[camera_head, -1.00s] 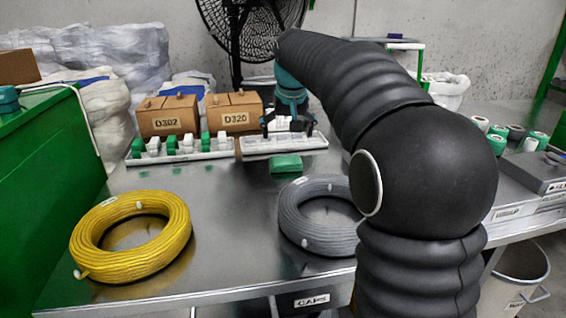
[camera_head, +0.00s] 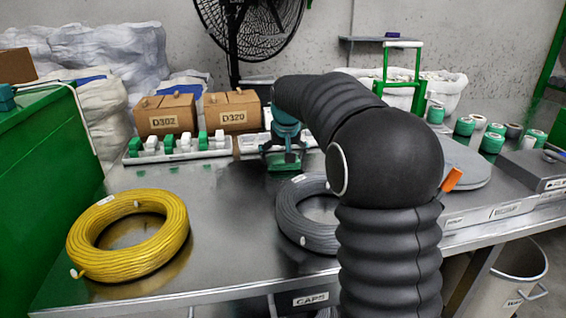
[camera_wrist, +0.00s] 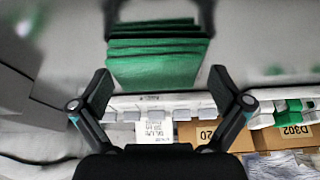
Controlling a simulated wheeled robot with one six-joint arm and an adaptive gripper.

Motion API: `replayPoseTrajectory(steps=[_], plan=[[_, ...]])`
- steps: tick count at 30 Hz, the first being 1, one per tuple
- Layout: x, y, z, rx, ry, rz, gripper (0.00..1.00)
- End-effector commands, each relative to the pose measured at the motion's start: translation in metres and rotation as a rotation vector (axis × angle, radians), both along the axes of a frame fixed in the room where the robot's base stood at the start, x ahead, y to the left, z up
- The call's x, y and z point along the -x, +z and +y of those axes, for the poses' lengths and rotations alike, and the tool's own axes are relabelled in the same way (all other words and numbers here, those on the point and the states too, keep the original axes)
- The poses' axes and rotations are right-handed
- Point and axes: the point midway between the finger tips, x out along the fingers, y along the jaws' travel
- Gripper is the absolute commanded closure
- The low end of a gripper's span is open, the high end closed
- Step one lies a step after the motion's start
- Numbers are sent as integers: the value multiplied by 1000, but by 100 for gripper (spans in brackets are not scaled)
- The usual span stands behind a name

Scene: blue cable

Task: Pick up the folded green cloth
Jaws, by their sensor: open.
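The folded green cloth (camera_head: 284,160) lies on the metal table, in front of the white trays. My gripper (camera_head: 283,151) is right at it, coming down from above, and hides part of it. In the wrist view the cloth (camera_wrist: 155,62) shows as a stack of several green folds at top centre. The two black fingers of my open gripper (camera_wrist: 161,78) stand wide apart, one to each side of the cloth's near edge. I see nothing held between them, and cannot tell how far above the table the tips are.
A grey cable coil (camera_head: 305,215) lies just in front of the cloth, partly behind my arm. A yellow coil (camera_head: 130,235) lies left. Behind are a tray of green and white pieces (camera_head: 178,150) and boxes D302 (camera_head: 165,117) and D320 (camera_head: 232,112). Table between the coils is clear.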

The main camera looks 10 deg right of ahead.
Motion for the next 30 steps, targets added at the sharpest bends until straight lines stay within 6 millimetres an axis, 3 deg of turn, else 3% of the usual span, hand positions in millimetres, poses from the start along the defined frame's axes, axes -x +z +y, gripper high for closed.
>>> replayPoseTrajectory(steps=[6,10,11,23,30], plan=[[-1,-1,0,0,0,-1,0],[0,-1,0,0,0,-1,32],[0,-1,0,0,0,-1,36],[-1,3,0,0,0,-1,36],[-1,31,0,0,0,-4,36]])
